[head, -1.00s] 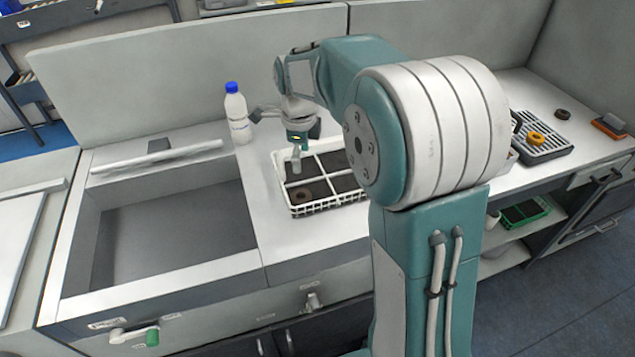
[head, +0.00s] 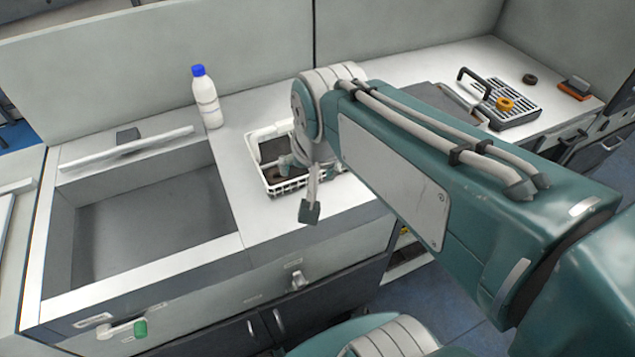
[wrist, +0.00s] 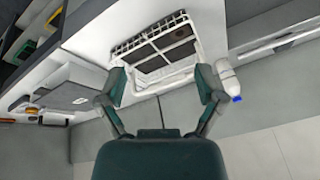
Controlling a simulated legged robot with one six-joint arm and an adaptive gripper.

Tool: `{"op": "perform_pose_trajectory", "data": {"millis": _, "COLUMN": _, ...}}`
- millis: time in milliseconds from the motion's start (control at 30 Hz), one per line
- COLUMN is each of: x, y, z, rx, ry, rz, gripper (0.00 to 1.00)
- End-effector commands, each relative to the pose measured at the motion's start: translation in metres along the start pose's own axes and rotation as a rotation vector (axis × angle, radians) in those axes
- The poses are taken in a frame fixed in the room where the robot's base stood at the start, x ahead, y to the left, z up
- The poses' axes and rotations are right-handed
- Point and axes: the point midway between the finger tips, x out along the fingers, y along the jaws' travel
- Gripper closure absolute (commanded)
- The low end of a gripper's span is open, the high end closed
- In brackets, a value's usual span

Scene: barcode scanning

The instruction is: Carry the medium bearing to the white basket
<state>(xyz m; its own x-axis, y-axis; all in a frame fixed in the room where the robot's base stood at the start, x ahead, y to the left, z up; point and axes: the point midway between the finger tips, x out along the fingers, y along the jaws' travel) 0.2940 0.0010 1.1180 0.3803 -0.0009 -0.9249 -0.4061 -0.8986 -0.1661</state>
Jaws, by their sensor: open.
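The white basket (head: 268,190) stands on the counter right of the sink, its bottom divided into dark compartments. A dark brown ring, which looks like a bearing, lies in it, partly hidden by my arm in the head view. The basket also shows beyond my fingers in the wrist view (wrist: 150,47), with a dark round shape in one compartment. My gripper (wrist: 162,85) is open and empty, its two green-tipped fingers spread apart. In the head view it hangs at the basket's front side, partly hidden. I cannot tell which ring is the medium bearing.
A blue-capped bottle (head: 206,98) stands behind the basket to the left. A sink (head: 150,215) lies left. On the right counter are an orange ring (head: 504,104) on a slatted grey rack (head: 520,112), a dark ring (head: 530,78) and an orange-and-black block (head: 574,88).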

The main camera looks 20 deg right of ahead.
Motion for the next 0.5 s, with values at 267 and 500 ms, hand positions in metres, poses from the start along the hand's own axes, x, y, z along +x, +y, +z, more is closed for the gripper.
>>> {"op": "perform_pose_trajectory", "data": {"millis": 267, "x": -0.008, "y": 0.018, "z": 0.036, "rx": -0.385, "ry": 0.089, "rz": -0.024, "gripper": 0.14}}
{"op": "perform_pose_trajectory", "data": {"millis": 500, "x": -0.007, "y": 0.02, "z": 0.042, "rx": -0.458, "ry": 0.101, "rz": -0.023, "gripper": 0.14}}
